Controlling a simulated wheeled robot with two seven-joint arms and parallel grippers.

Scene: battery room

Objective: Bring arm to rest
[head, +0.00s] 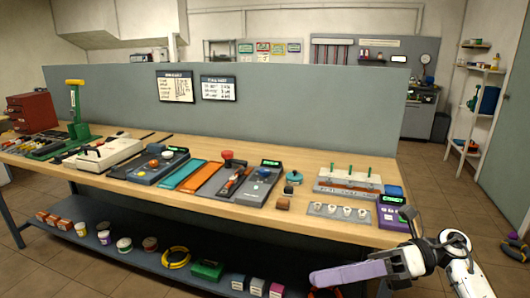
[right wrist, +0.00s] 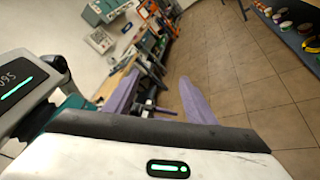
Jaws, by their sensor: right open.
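My right gripper (head: 345,273) is at the lower right of the head view, in front of the workbench's front edge. Its purple fingers point left, and behind them is my white and dark right arm. In the right wrist view the two purple fingers (right wrist: 155,90) stand apart with nothing between them. My left arm and gripper do not show in either view.
The wooden workbench (head: 300,213) holds several devices and tools, with a purple device (head: 393,214) near its right end. The lower shelf (head: 80,247) holds cups, boxes and a yellow coil (head: 176,258). Tiled floor (head: 440,190) is open to the right, before a white shelf rack (head: 477,115).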

